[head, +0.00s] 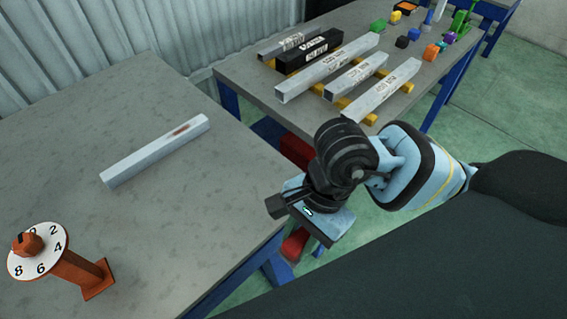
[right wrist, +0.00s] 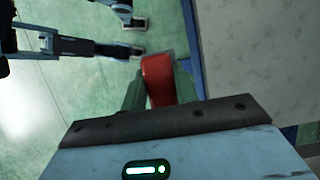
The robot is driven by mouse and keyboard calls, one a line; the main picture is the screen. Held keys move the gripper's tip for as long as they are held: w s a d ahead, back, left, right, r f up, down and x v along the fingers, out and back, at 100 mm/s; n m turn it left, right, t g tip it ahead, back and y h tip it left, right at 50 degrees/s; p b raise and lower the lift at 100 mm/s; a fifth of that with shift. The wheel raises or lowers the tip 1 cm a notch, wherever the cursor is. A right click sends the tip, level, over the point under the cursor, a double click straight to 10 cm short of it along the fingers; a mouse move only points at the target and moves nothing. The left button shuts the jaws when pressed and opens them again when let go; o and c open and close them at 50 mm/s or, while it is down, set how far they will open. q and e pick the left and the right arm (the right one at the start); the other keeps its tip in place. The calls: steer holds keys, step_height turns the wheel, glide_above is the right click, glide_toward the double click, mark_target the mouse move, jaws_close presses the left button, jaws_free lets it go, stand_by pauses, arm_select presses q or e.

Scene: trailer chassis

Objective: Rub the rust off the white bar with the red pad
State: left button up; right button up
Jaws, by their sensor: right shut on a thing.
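The white bar (head: 155,152) lies at a slant on the grey table on the left in the head view. A reddish-brown rust patch (head: 181,130) shows on it near its far right end. My right gripper (head: 277,205) is to the right of the bar, beyond the table's right edge and apart from the bar. In the right wrist view the gripper (right wrist: 158,90) is shut on the red pad (right wrist: 158,75), which stands out between the fingers. My left gripper is in neither view.
An orange stand with a numbered white dial (head: 60,236) is at the table's (head: 150,225) front left. A second table (head: 262,88) behind holds several bars on yellow supports (head: 358,112) and small coloured blocks. The table around the white bar is clear.

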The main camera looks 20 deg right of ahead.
steer(key=shift+w+d+n+g, duration=0.3)
steer(key=shift+w+d+n, duration=0.2)
steer(key=shift+n, duration=0.3)
steer(key=w+d+r+n+g+h, duration=0.2)
steer(key=w+d+n, duration=0.4)
steer(key=n, duration=0.6)
steer(key=shift+d+r+n+g+h, duration=0.3)
steer(key=shift+d+r+h, duration=0.55)
steer(key=shift+h, duration=0.35)
steer(key=shift+d, duration=0.1)
